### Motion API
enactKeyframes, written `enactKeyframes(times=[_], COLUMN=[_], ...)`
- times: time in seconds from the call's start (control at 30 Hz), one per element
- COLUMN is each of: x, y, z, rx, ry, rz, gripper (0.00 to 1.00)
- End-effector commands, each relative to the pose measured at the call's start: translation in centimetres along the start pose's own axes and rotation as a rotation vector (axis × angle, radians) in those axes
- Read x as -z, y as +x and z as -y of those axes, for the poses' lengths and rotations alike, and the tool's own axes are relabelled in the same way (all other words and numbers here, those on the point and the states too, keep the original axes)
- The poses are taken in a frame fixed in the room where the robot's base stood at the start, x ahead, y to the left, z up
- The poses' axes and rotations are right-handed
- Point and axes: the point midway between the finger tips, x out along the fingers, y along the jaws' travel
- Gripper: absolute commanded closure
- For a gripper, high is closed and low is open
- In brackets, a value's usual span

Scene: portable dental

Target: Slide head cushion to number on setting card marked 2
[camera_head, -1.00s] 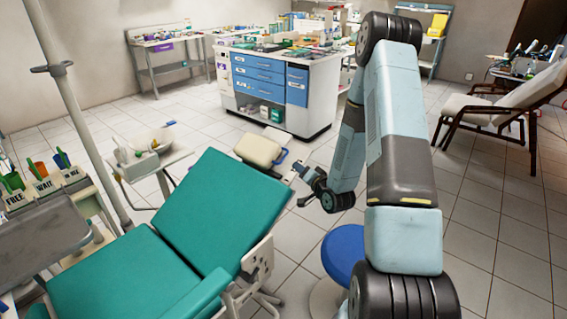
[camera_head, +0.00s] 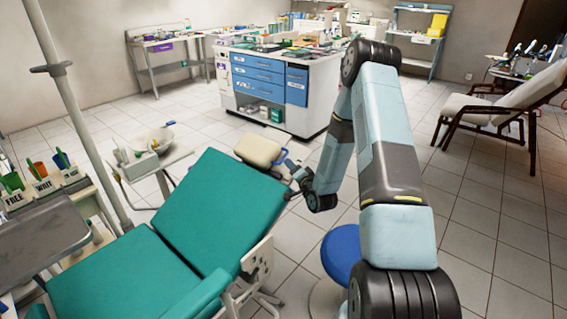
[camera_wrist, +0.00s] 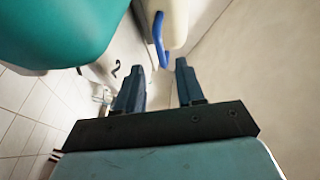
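The cream head cushion (camera_head: 258,150) sits at the top end of the green dental chair (camera_head: 225,208). In the wrist view the head cushion (camera_wrist: 172,18) is at the top middle, with a blue handle (camera_wrist: 160,40) on its side. My gripper (camera_wrist: 158,76) is open, its two dark blue fingers apart below the handle. The handle's lower end lies between the fingertips in the picture; I cannot tell if they touch it. In the head view my gripper (camera_head: 290,168) is just right of the cushion. I cannot make out a setting card or its numbers.
The green backrest (camera_wrist: 60,25) is close at the upper left of the wrist view. A blue stool (camera_head: 342,252) stands below my arm. A white cabinet with blue drawers (camera_head: 270,80) is behind.

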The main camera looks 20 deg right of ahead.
Motion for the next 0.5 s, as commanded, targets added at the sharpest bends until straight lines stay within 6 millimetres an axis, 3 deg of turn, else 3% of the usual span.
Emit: enactKeyframes(times=[0.2,0.5], x=[0.0,-0.1], y=[3.3,5.0], z=[0.0,0.0], rx=[0.001,-0.001], ry=[0.0,0.0], rz=[0.0,0.0], gripper=[0.62,0.62])
